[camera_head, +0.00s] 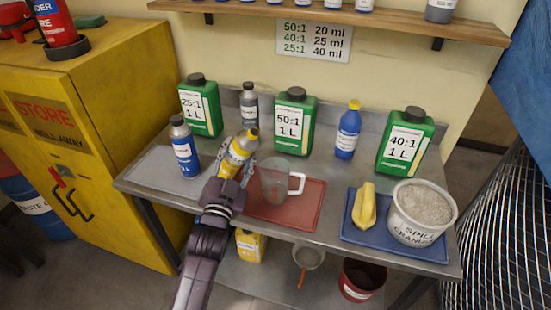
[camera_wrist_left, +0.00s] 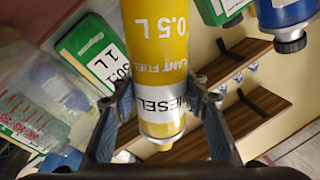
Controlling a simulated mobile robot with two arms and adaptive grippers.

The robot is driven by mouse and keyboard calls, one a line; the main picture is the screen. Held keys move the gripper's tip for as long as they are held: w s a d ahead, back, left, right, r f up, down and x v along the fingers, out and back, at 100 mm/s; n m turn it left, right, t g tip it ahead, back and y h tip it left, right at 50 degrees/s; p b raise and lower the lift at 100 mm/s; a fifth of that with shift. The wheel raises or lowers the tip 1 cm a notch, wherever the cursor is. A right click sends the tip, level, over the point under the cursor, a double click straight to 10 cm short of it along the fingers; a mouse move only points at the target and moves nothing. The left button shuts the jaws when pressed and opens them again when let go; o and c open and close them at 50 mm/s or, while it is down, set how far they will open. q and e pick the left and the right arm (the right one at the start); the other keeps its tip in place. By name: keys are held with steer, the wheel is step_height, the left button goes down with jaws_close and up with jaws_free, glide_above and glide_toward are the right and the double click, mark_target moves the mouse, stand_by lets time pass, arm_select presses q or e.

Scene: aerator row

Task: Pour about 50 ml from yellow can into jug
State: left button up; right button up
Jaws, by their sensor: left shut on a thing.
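The yellow can (camera_head: 240,152), with a silver label band, is held in my left gripper (camera_head: 231,180) above the bench, its top leaning to the right. In the left wrist view the can (camera_wrist_left: 158,45) reads "0.5 L" and "DIESEL", and the fingers (camera_wrist_left: 160,105) close on its two sides. The clear jug (camera_head: 273,182) with a white handle stands upright on the red mat (camera_head: 311,204), just right of the can. The jug (camera_wrist_left: 30,115) also shows at the left of the wrist view with red graduation marks. I cannot tell its liquid level. My right gripper is out of view.
Green 1 L bottles (camera_head: 200,110), a blue can (camera_head: 184,150), a grey bottle (camera_head: 249,105) and a blue bottle (camera_head: 348,133) stand around. A blue tray (camera_head: 355,232) holds a yellow cloth-like item (camera_head: 364,206) and a granule tub (camera_head: 420,215). The grey mat (camera_head: 155,170) is partly bare.

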arm_select(q)
steer(key=shift+a+r+n+p, duration=0.1)
steer(key=shift+r+n+p, duration=0.15)
steer(key=shift+n, duration=0.35)
steer(key=shift+a+f+n+g, duration=0.1)
steer(key=shift+f+n+g, duration=0.2)
steer(key=shift+f+n, duration=0.5)
steer(key=shift+r+n+y+p, duration=0.4)
steer(key=shift+n+p, duration=0.2)
steer(key=shift+p, duration=0.3)
steer(key=shift+r+n+g+p, duration=0.25)
steer(key=shift+n+g+p, duration=0.05)
steer(key=shift+n+p, duration=1)
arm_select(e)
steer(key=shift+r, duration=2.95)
arm_select(q)
steer(key=shift+w, duration=0.1)
